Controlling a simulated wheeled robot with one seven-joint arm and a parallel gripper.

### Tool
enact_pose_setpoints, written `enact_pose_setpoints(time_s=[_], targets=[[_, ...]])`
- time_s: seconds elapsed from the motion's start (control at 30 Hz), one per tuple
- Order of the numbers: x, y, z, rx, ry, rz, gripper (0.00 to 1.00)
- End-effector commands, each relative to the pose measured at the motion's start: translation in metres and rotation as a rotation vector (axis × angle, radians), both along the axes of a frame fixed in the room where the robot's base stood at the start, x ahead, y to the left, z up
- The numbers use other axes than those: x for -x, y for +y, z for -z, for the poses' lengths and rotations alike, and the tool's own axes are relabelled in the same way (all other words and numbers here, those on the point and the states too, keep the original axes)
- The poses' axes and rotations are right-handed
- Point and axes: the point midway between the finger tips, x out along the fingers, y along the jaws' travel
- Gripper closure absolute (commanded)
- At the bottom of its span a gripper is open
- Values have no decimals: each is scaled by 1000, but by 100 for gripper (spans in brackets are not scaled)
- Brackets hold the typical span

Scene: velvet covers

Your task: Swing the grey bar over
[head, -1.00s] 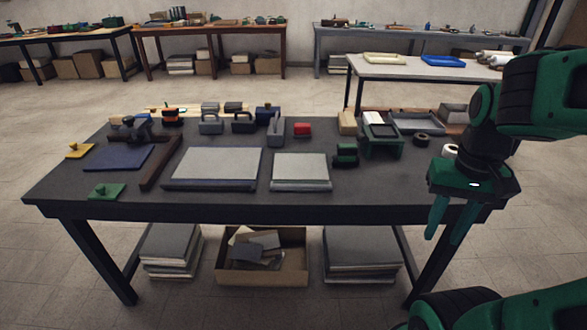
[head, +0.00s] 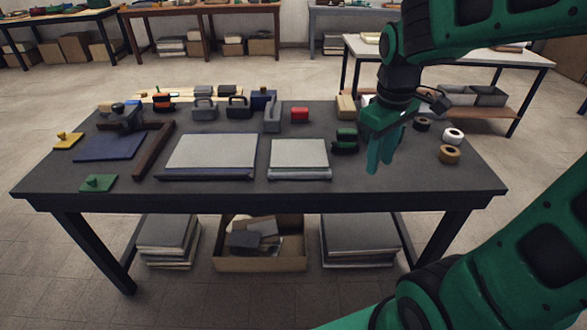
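Two pale flat boards lie side by side in the middle of the dark table, a larger left board (head: 212,152) and a smaller right board (head: 299,153). A narrow grey bar (head: 300,174) lies along the front edge of the right board. A darker blue-grey strip (head: 206,174) runs along the front edge of the left board. I cannot tell how either is joined to its board. My green gripper (head: 380,167) points down over the table, to the right of the right board and apart from it. Its fingers look parted and empty, though seen partly from the side.
A green block (head: 345,141) stands between the right board and my gripper. Grey handled blocks, a red block (head: 299,115) and other items line the back. Tape rolls (head: 449,154) lie at right. A brown angle piece (head: 154,150) and blue sheet (head: 108,147) lie at left.

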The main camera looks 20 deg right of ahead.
Motion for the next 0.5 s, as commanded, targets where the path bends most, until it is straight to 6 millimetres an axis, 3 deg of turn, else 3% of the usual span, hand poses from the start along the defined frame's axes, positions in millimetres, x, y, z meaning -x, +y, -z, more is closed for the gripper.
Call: enact_pose_setpoints(time_s=[0.03, 0.1, 0.2, 0.33, 0.5], targets=[[-28, 21, 1, 19, 0, -162, 69], [-61, 50, 1, 40, -7, -371, 69], [-96, 91, 4, 65, -17, -623, 69], [-123, 132, 8, 86, -28, -842, 69], [-135, 153, 14, 96, -34, -951, 69]])
